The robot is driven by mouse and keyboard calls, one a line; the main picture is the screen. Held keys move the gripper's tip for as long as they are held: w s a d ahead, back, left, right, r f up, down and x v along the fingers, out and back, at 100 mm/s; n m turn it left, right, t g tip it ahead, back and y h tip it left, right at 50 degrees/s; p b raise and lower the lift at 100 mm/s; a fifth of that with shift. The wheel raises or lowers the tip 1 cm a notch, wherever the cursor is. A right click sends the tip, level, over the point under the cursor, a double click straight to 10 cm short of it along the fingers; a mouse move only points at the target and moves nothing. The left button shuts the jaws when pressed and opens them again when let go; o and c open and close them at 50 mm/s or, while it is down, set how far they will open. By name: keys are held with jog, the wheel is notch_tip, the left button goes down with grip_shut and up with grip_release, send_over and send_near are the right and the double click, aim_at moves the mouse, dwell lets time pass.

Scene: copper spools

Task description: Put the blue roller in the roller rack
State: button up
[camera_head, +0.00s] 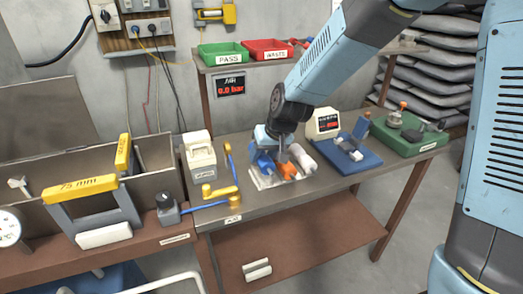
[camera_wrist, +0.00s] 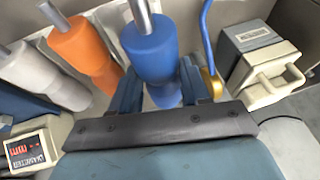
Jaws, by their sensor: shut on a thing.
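The blue roller (camera_wrist: 152,50) with a grey metal shaft is between the two fingers of my gripper (camera_wrist: 161,90) in the wrist view. My gripper is shut on it. In the head view, my gripper (camera_head: 277,146) is low over the bench, and part of the blue roller (camera_head: 263,162) shows beneath it. The orange roller (camera_wrist: 82,46) and the pale roller (camera_wrist: 42,72) lie beside it, to its left. The pale roller rack (camera_head: 262,183) is under the rollers, mostly hidden. I cannot tell whether the blue roller touches it.
A cream box with a handle (camera_head: 198,157) and a yellow-and-blue air fitting (camera_head: 221,192) stand left of the rack. A small cream diameter display (camera_head: 323,123) is behind it to the right. A blue fixture (camera_head: 345,155) and a green board (camera_head: 410,135) are farther right.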

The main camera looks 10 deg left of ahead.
jog(key=shift+f, duration=1.85)
jog(key=shift+s+f, duration=0.1)
jog(key=shift+f, duration=0.05)
jog(key=o, duration=1.3)
jog(key=shift+d+r, duration=0.2)
jog(key=shift+r, duration=0.25)
jog(key=v, duration=1.2)
jog(key=shift+r, duration=0.35)
jog(key=shift+s+d, duration=0.1)
jog(key=shift+s, duration=0.05)
